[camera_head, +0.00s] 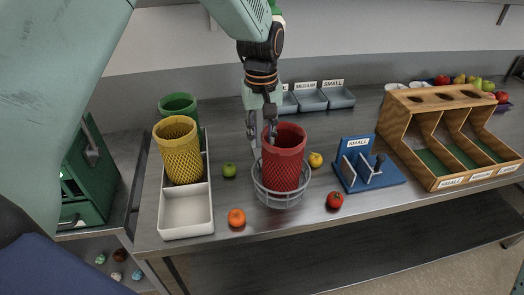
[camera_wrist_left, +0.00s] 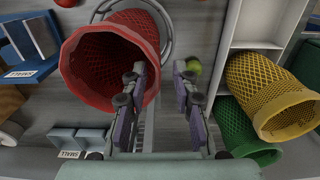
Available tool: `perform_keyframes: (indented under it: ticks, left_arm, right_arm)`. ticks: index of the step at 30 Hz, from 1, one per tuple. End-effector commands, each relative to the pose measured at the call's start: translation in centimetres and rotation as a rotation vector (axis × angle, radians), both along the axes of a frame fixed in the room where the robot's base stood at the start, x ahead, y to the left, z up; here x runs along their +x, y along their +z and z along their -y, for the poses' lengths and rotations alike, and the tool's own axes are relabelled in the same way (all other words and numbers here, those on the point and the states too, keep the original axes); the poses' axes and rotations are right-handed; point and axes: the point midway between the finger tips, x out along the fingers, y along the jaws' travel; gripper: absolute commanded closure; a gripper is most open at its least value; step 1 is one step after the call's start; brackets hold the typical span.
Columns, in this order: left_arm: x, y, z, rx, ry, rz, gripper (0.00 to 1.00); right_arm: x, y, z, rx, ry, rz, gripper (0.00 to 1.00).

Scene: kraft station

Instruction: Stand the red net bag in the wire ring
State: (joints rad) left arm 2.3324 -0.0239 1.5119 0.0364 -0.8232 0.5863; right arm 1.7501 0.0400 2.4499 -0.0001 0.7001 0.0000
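The red net bag (camera_head: 284,160) stands upright in the wire ring (camera_head: 280,201), its lower part inside the ring's wires. In the left wrist view the bag (camera_wrist_left: 88,75) shows its open mouth, with part of the ring (camera_wrist_left: 166,22) behind it. My left gripper (camera_head: 262,137) is at the bag's top rim, on the rear left side. In the left wrist view the gripper (camera_wrist_left: 160,88) has its fingers apart. One finger overlaps the bag's mouth and the other is outside the rim. Whether either finger touches the bag is unclear. My right gripper is out of view.
A white divided tray (camera_head: 186,212) holding yellow (camera_head: 181,150) and green (camera_head: 178,104) net bags is left. A lime (camera_head: 229,170), an orange (camera_head: 236,217), a tomato (camera_head: 335,200) and a yellow fruit (camera_head: 315,160) lie around the ring. A blue stand (camera_head: 368,181) and wooden sorter (camera_head: 418,135) are right.

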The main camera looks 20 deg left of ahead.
Motion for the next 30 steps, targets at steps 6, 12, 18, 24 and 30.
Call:
perform_keyframes:
  ticks: [6, 12, 18, 24, 30]
  left_arm:
    - [0.1, 3.9, -0.1, -0.001, 0.0, 0.003, 0.72]
    - [0.0, 5.5, -0.1, 0.0, 0.0, 0.0, 0.72]
    - [0.0, 5.7, -0.1, 0.0, 0.0, 0.0, 0.72]
    - [0.0, 5.7, -0.1, 0.0, 0.0, 0.0, 0.72]
    - [0.0, 5.7, -0.1, 0.0, 0.0, 0.0, 0.72]
  right_arm:
    - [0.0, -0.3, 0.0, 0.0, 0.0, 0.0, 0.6]
    - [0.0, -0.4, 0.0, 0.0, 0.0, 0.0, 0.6]
    - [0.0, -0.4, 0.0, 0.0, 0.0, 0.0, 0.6]
    - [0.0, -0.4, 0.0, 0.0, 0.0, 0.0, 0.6]
    - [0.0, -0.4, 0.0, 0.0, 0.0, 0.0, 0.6]
